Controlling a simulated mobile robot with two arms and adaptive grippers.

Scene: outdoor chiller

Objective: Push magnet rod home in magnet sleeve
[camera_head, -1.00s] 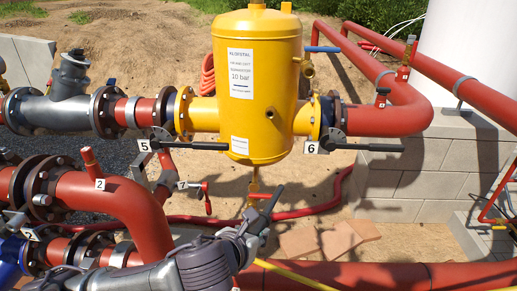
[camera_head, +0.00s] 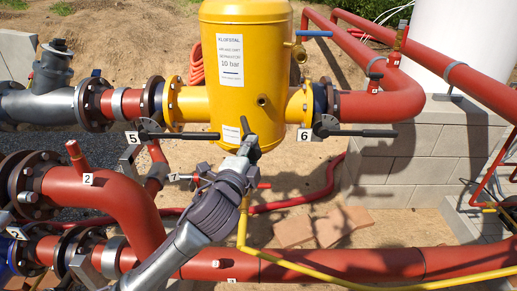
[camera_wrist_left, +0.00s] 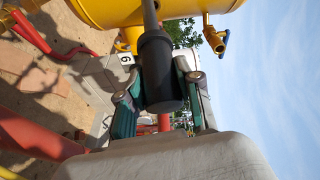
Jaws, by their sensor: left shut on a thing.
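My left gripper (camera_head: 247,137) is at the lower right front of the yellow separator tank (camera_head: 250,65) in the head view. In the left wrist view, my left gripper (camera_wrist_left: 160,95) is shut on a dark grey cylindrical handle, the magnet rod's grip (camera_wrist_left: 160,75). The grip lies between two teal fingers. A thin grey rod (camera_wrist_left: 150,14) runs from it past the top edge, in front of the yellow tank (camera_wrist_left: 195,8). I cannot make out the magnet sleeve or the rod's far end. My right gripper is not in view.
Black valve levers (camera_head: 180,135) and (camera_head: 362,133) stand either side of the tank's base. A small red lever (camera_head: 262,185) and yellow hose (camera_head: 243,222) are close to my wrist. Thick red pipes (camera_head: 350,264) cross the front. A block wall (camera_head: 425,150) stands right.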

